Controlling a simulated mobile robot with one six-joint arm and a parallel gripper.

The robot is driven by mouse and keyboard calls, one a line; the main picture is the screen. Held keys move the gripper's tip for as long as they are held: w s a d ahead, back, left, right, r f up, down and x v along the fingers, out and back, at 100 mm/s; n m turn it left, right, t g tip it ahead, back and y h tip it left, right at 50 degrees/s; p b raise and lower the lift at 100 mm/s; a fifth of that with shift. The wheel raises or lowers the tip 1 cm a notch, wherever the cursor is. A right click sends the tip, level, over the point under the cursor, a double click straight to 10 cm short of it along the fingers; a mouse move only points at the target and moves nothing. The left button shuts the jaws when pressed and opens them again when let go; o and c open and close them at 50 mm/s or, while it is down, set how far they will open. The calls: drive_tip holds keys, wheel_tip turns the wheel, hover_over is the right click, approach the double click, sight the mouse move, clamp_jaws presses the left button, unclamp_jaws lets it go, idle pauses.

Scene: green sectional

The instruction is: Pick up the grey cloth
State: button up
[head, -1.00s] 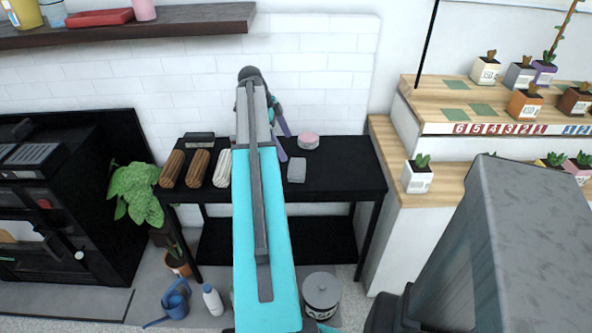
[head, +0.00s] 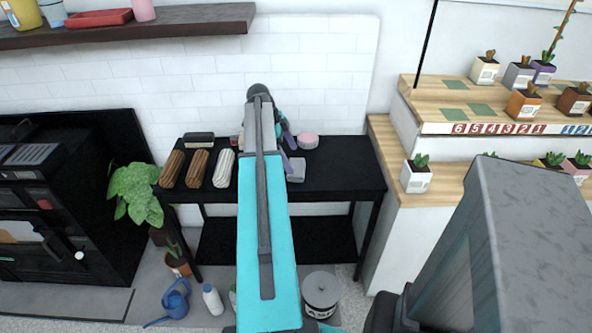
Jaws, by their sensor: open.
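A small grey folded piece, which looks like the grey cloth (head: 298,172), lies on the black table (head: 335,180), just right of my arm in the head view. My gripper (head: 290,152) is at the far end of my turquoise arm, with its purple fingers apart. The fingers are close to the cloth's left and upper side in the picture. I cannot tell how high they are above it or whether they touch it. My arm hides part of the table and part of the gripper.
Brown rolls (head: 198,168) and a white roll (head: 223,168) lie left of my arm, with a dark block (head: 199,139) behind. A pink-topped round item (head: 307,140) sits behind the cloth. The table's right part is clear. A wooden plant stand (head: 400,160) is at right.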

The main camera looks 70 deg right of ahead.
sight(296, 167)
drive_tip(key=shift+p+x, duration=0.3)
drive_tip(key=shift+x, duration=1.9)
drive_tip(key=shift+a, duration=0.1)
drive_tip(key=c, duration=0.9)
